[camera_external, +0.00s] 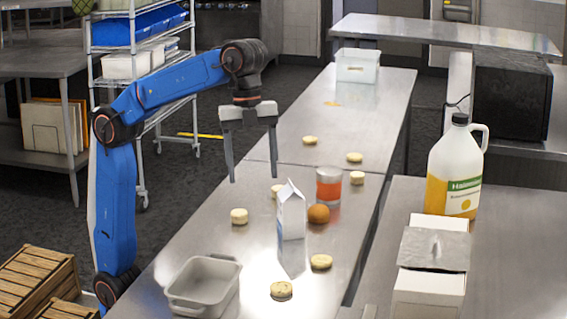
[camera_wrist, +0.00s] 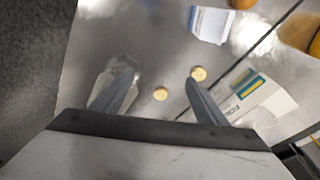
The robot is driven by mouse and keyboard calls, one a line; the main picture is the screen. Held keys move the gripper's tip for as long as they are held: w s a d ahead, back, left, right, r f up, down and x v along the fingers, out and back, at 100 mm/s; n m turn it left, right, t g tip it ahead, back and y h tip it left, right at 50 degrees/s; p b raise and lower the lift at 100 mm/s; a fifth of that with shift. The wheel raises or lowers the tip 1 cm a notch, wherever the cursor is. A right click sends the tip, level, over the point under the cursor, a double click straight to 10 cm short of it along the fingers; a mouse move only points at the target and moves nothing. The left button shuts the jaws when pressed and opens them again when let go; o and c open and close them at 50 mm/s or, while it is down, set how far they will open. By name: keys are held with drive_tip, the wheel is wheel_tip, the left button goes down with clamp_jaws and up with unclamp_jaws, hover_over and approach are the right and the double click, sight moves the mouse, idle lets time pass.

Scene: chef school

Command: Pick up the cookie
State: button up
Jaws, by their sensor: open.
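Several round, pale cookies lie on the long steel counter. In the external view, one cookie (camera_external: 239,216) is left of the milk carton, one (camera_external: 281,290) at the near end, one (camera_external: 321,262) right of it, and one (camera_external: 277,190) partly behind the carton. Others (camera_external: 310,140) lie farther back. My gripper (camera_external: 253,178) is open and empty, pointing down above the counter. In the wrist view, one cookie (camera_wrist: 160,94) shows between the fingers, well below them, and another (camera_wrist: 198,73) beside the right fingertip. The gripper touches neither.
A white milk carton (camera_external: 291,212), an orange (camera_external: 318,214) and a red-banded can (camera_external: 329,186) stand mid-counter. A grey baking dish (camera_external: 204,286) is at the near left. A juice jug (camera_external: 456,166) and white box (camera_external: 431,272) stand on the right-hand counter.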

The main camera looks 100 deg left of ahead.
sight(281, 285)
drive_tip(key=w+d+f+m, duration=0.2)
drive_tip(key=w+d+m, duration=0.1)
drive_tip(key=w+d, duration=0.9)
drive_tip(key=shift+g, duration=0.5)
drive_tip(key=d+f, duration=0.1)
drive_tip(key=f, duration=0.4)
drive_tip(key=d+f, duration=0.1)
drive_tip(key=f, duration=0.5)
drive_tip(key=s+d+f, duration=0.1)
drive_tip(key=f, duration=0.5)
drive_tip(key=shift+c, duration=0.3)
drive_tip(key=c, duration=1.1)
